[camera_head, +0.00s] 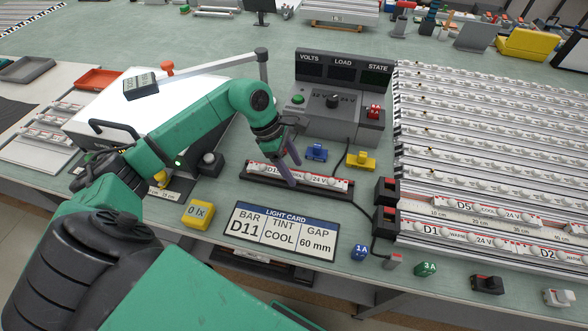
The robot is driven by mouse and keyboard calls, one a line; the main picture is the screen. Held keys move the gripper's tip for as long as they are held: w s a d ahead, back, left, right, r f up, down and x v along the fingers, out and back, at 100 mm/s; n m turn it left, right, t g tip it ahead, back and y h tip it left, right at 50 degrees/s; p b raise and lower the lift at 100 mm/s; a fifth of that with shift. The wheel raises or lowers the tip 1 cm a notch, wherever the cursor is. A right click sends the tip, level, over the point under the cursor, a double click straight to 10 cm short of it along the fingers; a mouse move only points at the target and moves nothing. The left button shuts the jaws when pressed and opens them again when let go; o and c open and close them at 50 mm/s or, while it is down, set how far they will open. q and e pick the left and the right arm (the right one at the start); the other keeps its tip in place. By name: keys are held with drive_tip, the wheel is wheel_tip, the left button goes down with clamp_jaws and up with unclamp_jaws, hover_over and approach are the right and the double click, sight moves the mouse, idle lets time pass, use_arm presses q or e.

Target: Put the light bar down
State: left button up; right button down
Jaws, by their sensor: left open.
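A light bar (322,181) with a white, red-edged label lies flat in a long black holder (262,183) at the middle of the bench. Its label starts with "D1" and shows "24 V"; the rest is partly hidden by my gripper. My left gripper (289,166), with purple fingers, is open and points down at the middle of this bar. Whether the fingers touch the bar I cannot tell. A light card (281,231) in front reads bar D11, tint cool, gap 60 mm. My right gripper is not in view.
A grey control box (333,107) with voltage, load and state displays stands behind the holder. A rack of several light bars (470,150) fills the right. Blue (317,152) and yellow (361,161) clips lie nearby. A yellow block (197,214) and a white light panel (110,113) are left.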

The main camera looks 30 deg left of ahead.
use_arm(q)
drive_tip(key=b+v, duration=0.1)
drive_tip(key=v, duration=1)
drive_tip(key=shift+b, duration=0.4)
